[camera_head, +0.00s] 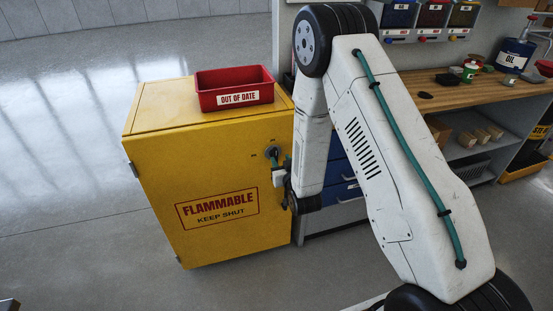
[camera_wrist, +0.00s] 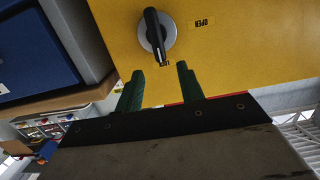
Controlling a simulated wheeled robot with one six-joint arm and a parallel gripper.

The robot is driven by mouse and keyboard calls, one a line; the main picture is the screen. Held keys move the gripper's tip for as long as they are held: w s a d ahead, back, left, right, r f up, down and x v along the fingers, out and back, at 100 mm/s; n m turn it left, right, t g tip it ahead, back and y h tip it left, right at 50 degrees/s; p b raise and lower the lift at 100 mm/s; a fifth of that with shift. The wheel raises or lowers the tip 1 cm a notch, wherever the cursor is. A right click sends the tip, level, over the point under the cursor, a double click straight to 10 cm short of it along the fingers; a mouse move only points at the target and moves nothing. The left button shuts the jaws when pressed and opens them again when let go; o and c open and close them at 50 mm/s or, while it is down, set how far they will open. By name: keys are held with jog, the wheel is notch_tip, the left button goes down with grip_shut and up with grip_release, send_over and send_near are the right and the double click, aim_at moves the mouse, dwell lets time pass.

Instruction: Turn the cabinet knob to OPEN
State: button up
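The yellow cabinet (camera_head: 180,190) stands upright with its door shut and reads FLAMMABLE KEEP SHUT. Its knob (camera_head: 272,151) is near the upper right of the door. In the wrist view the knob (camera_wrist: 168,32) is a grey disc with a black bar handle. The bar runs towards a partly hidden label at its lower end, not towards the upside-down OPEN label (camera_wrist: 204,22). My gripper (camera_wrist: 160,70) is open, its two green fingers apart with nothing between them. The knob lies just beyond the fingertips; whether they touch the door I cannot tell.
A red OUT OF DATE bin (camera_head: 235,88) sits on the cabinet top. A wooden workbench (camera_head: 460,95) with blue drawers (camera_head: 340,172) stands to the right, partly behind my arm. An oil can (camera_head: 515,55) is on it. The floor left of the cabinet is clear.

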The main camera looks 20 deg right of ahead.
aim_at(276, 157)
jog(key=shift+t, duration=0.7)
jog(key=w+f, duration=0.1)
jog(key=w, duration=0.1)
jog(key=w+f, duration=0.1)
jog(key=w, duration=0.1)
jog(key=w+f, duration=0.1)
jog(key=w, duration=0.1)
grip_shut()
